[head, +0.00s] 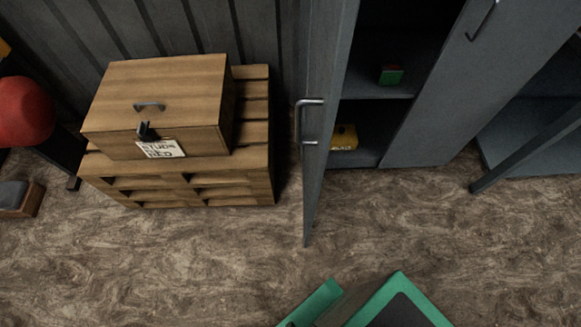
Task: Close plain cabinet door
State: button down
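The grey metal cabinet (440,120) stands at the upper right against the back wall. Its left door (323,110) is swung wide open toward me and shows nearly edge-on, with a metal handle (300,120) on its left-facing side. The right door (478,75) of the cabinet is shut, with a handle (483,18) near its top. Through the opening, a shelf holds a small green and red item (390,75). A yellow item (343,137) sits lower down, partly hidden by the open door. My gripper is not in view.
A wooden box (165,100) with a paper label (161,148) sits on stacked pallets (235,185) left of the open door. A grey rack (530,130) stands at the right. Green-edged equipment (400,300) shows at the bottom.

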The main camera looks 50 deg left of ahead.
aim_at(333, 24)
jog(key=u, duration=0.05)
jog(key=k, duration=0.95)
jog(key=u, duration=1.7)
jog(key=i, duration=0.5)
jog(key=z, duration=0.05)
